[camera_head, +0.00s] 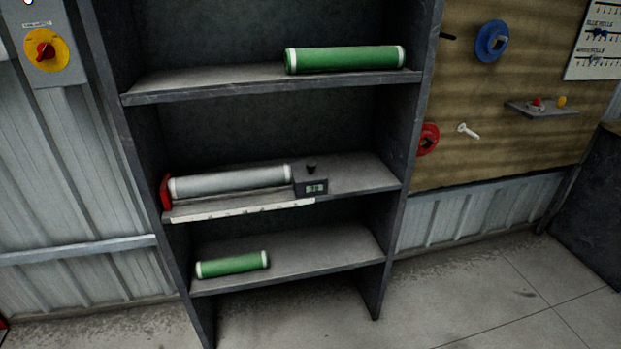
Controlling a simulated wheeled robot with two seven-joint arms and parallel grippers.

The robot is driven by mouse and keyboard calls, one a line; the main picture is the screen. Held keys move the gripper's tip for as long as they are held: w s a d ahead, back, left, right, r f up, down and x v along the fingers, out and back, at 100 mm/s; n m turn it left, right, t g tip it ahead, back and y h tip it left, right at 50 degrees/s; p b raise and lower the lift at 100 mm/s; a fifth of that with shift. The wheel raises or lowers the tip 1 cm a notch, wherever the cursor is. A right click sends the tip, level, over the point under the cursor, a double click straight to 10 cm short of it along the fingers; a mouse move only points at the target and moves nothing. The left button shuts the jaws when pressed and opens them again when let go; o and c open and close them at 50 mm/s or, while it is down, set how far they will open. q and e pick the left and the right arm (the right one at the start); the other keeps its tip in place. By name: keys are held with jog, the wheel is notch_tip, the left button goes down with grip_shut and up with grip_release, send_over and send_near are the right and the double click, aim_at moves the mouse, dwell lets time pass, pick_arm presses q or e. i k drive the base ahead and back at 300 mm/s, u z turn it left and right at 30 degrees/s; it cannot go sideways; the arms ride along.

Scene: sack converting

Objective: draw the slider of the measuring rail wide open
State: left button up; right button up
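The measuring rail (240,209) is a pale strip with dark marks along the front of the middle shelf. Its slider (311,186) is a dark block with a small display and a black knob on top, at the right end of the rail. A red end stop (165,192) stands at the left end. A grey roll with white ends (230,181) lies between the red stop and the slider; its right end is close to the slider, and I cannot tell if they touch. Neither of my grippers is in view.
A dark shelf unit (413,150) holds a long green roll (345,60) on the top shelf and a shorter green roll (232,264) on the bottom shelf. The middle shelf is bare right of the slider. A pegboard (510,150) with a small ledge (542,108) hangs at right.

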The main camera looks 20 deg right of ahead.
aim_at(309, 177)
jog(key=z, duration=0.55)
jog(key=k, duration=0.6)
jog(key=z, duration=0.9)
jog(key=i, duration=0.95)
jog(key=u, duration=0.8)
jog(key=i, duration=0.9)
jog(key=u, duration=0.95)
